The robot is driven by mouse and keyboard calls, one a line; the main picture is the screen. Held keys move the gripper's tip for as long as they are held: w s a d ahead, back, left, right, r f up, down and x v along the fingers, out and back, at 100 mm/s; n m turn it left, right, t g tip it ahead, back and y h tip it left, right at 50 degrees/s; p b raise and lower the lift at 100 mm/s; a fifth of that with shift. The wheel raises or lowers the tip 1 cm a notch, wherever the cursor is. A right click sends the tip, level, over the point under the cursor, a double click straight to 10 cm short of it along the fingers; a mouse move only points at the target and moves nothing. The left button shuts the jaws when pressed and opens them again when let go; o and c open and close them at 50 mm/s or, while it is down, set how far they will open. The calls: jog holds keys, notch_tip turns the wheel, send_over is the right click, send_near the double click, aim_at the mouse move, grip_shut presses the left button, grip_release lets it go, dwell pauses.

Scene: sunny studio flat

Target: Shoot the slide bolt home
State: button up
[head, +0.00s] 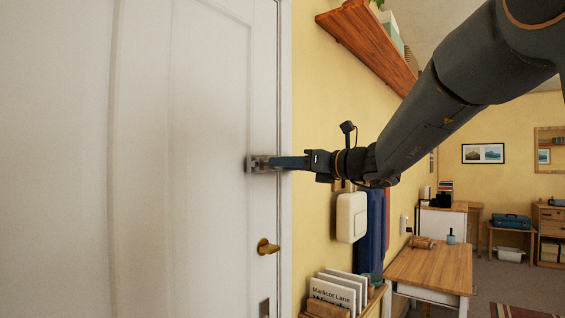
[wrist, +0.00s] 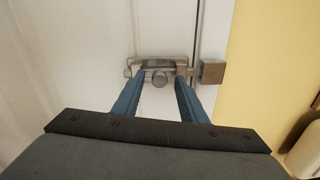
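The metal slide bolt (wrist: 150,66) is mounted on the white door (head: 190,130) near its right edge; in the head view it is a small grey fitting (head: 257,164), partly hidden by my gripper. Its round knob (wrist: 160,78) points toward the wrist camera. The square keeper (wrist: 211,70) sits on the frame to the right, and I see a gap between it and the bolt's body. My gripper (wrist: 161,77) is open, with one blue finger on each side of the knob and visible space between. In the head view my gripper (head: 284,162) reaches the bolt from the right.
A wooden shelf (head: 370,42) is on the yellow wall above my arm. A white case (head: 351,217) hangs below my wrist, and a rack of books (head: 338,292) stands lower down.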

grip_shut()
jog(key=w+d, duration=0.2)
jog(key=w, duration=0.1)
jog(key=shift+w+d+r, duration=0.1)
jog(key=shift+w+d, duration=0.1)
jog(key=shift+d, duration=0.15)
grip_release()
jog(key=shift+w+d, duration=0.1)
jog(key=shift+w, duration=0.05)
